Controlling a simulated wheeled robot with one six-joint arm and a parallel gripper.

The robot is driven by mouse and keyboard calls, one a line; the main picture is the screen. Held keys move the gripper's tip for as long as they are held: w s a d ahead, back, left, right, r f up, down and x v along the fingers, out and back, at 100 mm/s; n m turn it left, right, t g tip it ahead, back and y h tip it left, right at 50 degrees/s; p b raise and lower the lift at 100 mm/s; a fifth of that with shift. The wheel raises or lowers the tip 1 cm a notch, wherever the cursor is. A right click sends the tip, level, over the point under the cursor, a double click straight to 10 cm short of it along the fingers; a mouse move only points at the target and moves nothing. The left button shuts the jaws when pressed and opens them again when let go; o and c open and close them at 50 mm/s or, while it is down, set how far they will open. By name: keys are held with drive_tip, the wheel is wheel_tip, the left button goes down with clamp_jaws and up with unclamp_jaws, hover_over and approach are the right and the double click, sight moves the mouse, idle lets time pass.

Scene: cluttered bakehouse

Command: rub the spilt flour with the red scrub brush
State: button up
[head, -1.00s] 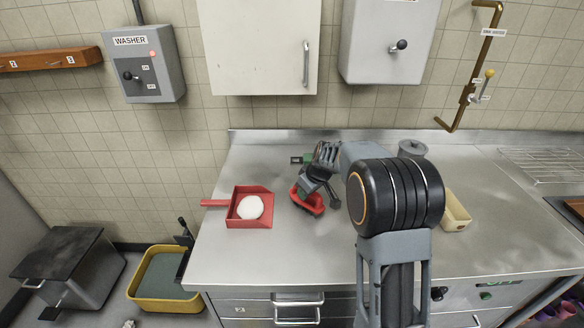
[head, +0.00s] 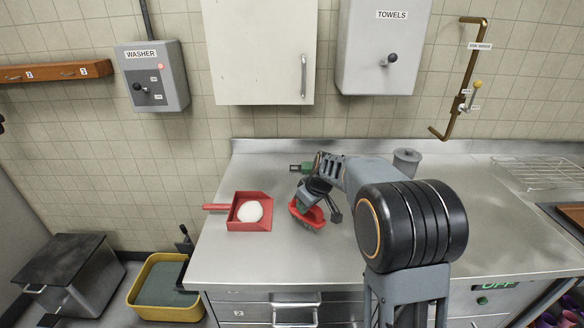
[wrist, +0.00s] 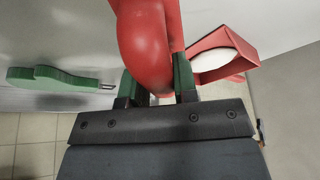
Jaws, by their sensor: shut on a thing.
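The red scrub brush (head: 303,216) is held in my gripper (head: 314,199) low over the steel counter, right of the dustpan; I cannot tell whether its bristles touch the surface. In the wrist view the brush's rounded red body (wrist: 148,45) sits between my gripper's two green-lined fingers (wrist: 158,86), which are shut on it. White flour (head: 250,211) lies as a round heap inside a red dustpan (head: 236,226), a short way left of the brush. The dustpan also shows in the wrist view (wrist: 222,70). No other flour can be made out on the counter.
A green-handled tool (head: 299,168) lies behind the brush. A grey lidded pot (head: 406,161) stands at the back. A wire rack (head: 540,172) is at far right. A yellow tub (head: 166,312) stands on the floor at left. The counter's front left is clear.

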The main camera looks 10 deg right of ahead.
drive_tip(key=r, duration=0.1)
drive_tip(key=r+p, duration=0.1)
drive_tip(key=shift+s+a+r, duration=0.1)
drive_tip(key=shift+a+r, duration=0.1)
drive_tip(key=shift+r, duration=0.2)
drive_tip(key=shift+d+r+p, duration=0.1)
drive_tip(key=shift+r+p, duration=0.95)
drive_tip(key=shift+r, duration=0.35)
